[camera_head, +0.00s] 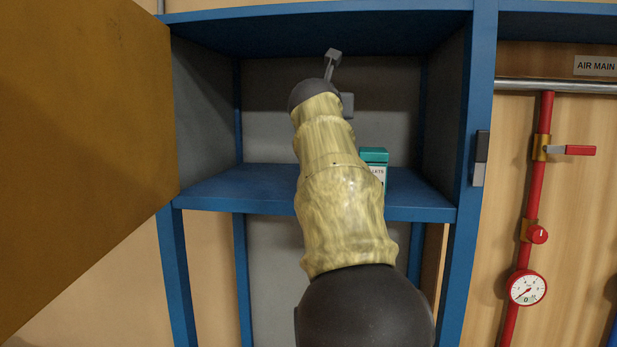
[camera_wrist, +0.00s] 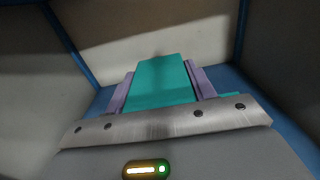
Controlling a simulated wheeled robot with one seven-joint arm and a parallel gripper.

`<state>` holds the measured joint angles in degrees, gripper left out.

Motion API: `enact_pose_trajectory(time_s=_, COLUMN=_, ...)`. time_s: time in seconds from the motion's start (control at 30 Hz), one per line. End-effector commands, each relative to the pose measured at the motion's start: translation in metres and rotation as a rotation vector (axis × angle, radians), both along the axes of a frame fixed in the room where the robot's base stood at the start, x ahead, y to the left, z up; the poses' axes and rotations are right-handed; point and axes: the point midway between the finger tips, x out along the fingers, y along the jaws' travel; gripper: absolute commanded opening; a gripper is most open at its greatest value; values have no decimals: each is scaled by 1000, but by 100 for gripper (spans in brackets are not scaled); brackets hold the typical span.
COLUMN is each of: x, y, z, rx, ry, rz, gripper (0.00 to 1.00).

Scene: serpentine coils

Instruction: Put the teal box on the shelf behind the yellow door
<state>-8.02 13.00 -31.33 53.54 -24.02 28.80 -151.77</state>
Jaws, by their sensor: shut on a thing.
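A teal box (camera_wrist: 158,80) sits between the two lavender fingers of my gripper (camera_wrist: 161,84) in the wrist view, and the fingers are shut on it. In the camera_head view my arm reaches into the blue cabinet and hides the fingers. A teal box with a white label (camera_head: 374,156) shows there just right of my arm, at the shelf (camera_head: 240,190). A further teal patch (camera_wrist: 230,95) shows right of the fingers in the wrist view. I cannot tell whether these are one box or two, or whether the held box touches the shelf. The yellow door (camera_head: 85,150) stands open at the left.
Blue posts (camera_head: 474,120) and grey side walls bound the cabinet opening, with a blue top panel (camera_head: 320,28) above. The left part of the shelf looks clear. A red pipe (camera_head: 541,190) with a lever valve and a gauge (camera_head: 528,288) is on the right.

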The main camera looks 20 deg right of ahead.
Motion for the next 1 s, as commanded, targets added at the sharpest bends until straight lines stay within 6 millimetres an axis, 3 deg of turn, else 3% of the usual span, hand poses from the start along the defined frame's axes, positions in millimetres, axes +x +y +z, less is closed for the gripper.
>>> enact_pose_trajectory(time_s=0.47, x=-1, y=-1, z=0, rx=-1, ry=-2, rz=-2, gripper=25)
enact_pose_trajectory(time_s=0.57, x=-1, y=-1, z=-8, rx=-1, ry=-1, rz=-1, gripper=25)
enact_pose_trajectory(time_s=0.8, x=-1, y=0, z=-51, rx=0, ry=0, rz=0, gripper=25)
enact_pose_trajectory(time_s=1.0, x=-1, y=0, z=-58, rx=-1, ry=-3, rz=-1, gripper=25)
